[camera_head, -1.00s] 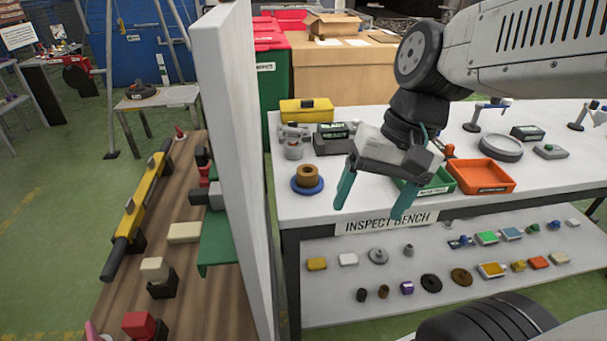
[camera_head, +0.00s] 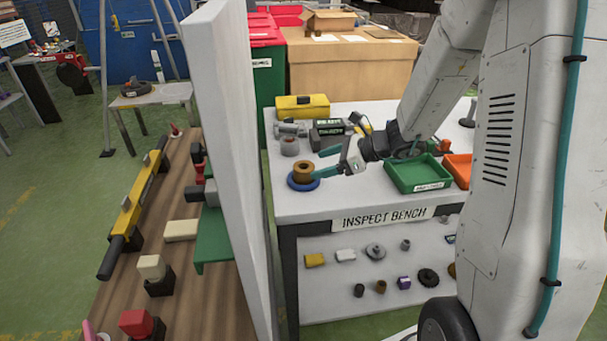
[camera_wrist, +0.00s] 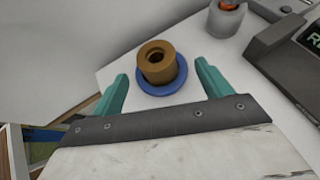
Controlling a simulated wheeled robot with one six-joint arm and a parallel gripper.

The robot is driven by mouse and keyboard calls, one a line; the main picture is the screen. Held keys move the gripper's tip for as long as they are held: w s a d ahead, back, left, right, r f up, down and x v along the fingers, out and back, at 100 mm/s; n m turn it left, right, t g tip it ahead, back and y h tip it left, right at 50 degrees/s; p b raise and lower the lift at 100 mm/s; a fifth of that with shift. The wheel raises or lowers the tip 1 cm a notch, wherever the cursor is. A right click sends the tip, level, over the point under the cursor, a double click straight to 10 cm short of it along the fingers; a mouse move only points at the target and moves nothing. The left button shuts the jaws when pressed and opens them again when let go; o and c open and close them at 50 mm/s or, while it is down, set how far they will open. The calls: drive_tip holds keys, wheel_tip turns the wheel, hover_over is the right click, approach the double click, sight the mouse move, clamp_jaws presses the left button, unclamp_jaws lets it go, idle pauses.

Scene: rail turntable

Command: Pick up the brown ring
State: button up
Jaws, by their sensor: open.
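The brown ring (camera_head: 304,172) sits upright on a blue ring-shaped base (camera_head: 303,185) near the left end of the bench top. In the wrist view the brown ring (camera_wrist: 157,64) stands on the blue base (camera_wrist: 165,85), with its round hole facing up. My gripper (camera_head: 321,163) is open and reaches in from the right, its teal fingers pointing toward the brown ring. In the wrist view the two fingertips of my gripper (camera_wrist: 160,76) lie to either side of the brown ring, with gaps between. Nothing is held.
A grey cylinder (camera_head: 289,146), a yellow box (camera_head: 302,106) and a dark device (camera_head: 328,134) stand behind the ring. A green tray (camera_head: 418,174) and an orange tray (camera_head: 458,168) are to the right. A tall white panel (camera_head: 232,150) rises just left of the bench.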

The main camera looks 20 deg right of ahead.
sight(310, 167)
drive_tip(key=x, duration=0.6)
drive_tip(key=shift+a+f, duration=0.1)
drive_tip(key=shift+a, duration=0.15)
drive_tip(key=shift+c, duration=0.4)
drive_tip(key=c, duration=1.3)
